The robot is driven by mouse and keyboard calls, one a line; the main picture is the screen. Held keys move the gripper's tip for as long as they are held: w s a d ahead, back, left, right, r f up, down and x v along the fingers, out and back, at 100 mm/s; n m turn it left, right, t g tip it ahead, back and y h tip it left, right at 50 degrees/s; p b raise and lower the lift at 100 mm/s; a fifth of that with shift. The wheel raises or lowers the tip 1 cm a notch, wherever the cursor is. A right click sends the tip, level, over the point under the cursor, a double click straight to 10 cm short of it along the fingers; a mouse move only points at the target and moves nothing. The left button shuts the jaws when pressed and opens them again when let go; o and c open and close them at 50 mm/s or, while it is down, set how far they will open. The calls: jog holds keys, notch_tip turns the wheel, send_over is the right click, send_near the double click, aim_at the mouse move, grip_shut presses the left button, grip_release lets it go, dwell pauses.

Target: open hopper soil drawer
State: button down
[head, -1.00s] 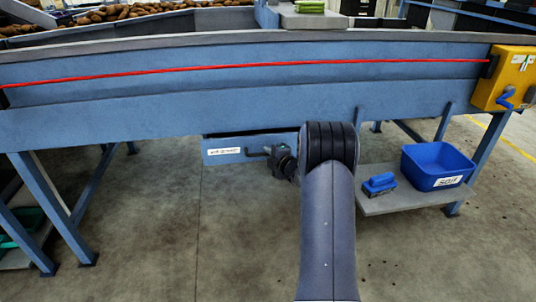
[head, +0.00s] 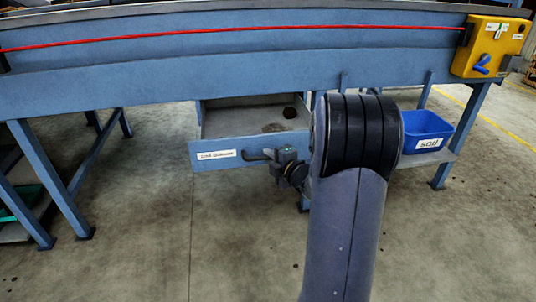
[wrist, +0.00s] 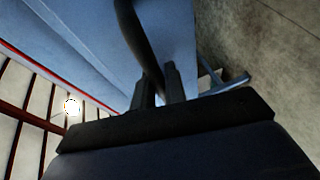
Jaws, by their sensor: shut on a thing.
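The soil drawer (head: 222,158) is a blue-fronted drawer with a white label, under the blue machine frame. It stands pulled out, with its grey inside showing a dark lump and a brownish patch. Its dark bar handle (head: 258,154) is on the right part of the front. My gripper (head: 272,160) is at the handle's right end, partly hidden by my arm. In the wrist view my gripper's two fingers (wrist: 160,88) are shut on the dark curved handle (wrist: 138,38), with the blue drawer front behind.
A blue bin labelled soil (head: 428,130) stands on a low shelf at the right, partly behind my arm. A yellow control box (head: 490,48) with a blue handle is above it. A red cord (head: 230,38) runs along the frame. The floor before the drawer is clear.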

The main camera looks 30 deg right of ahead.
jog(key=shift+s+a+b, duration=0.15)
jog(key=shift+s+a, duration=0.1)
jog(key=shift+s, duration=0.55)
jog(key=shift+s+a+b, duration=0.15)
jog(key=shift+s+a, duration=0.05)
jog(key=shift+s, duration=0.6)
jog(key=c, duration=1.5)
grip_release()
jog(key=shift+o, duration=0.2)
jog(key=p+v, duration=0.2)
jog(key=v, duration=0.8)
jog(key=shift+s+p, duration=0.35)
jog(key=shift+s, duration=0.05)
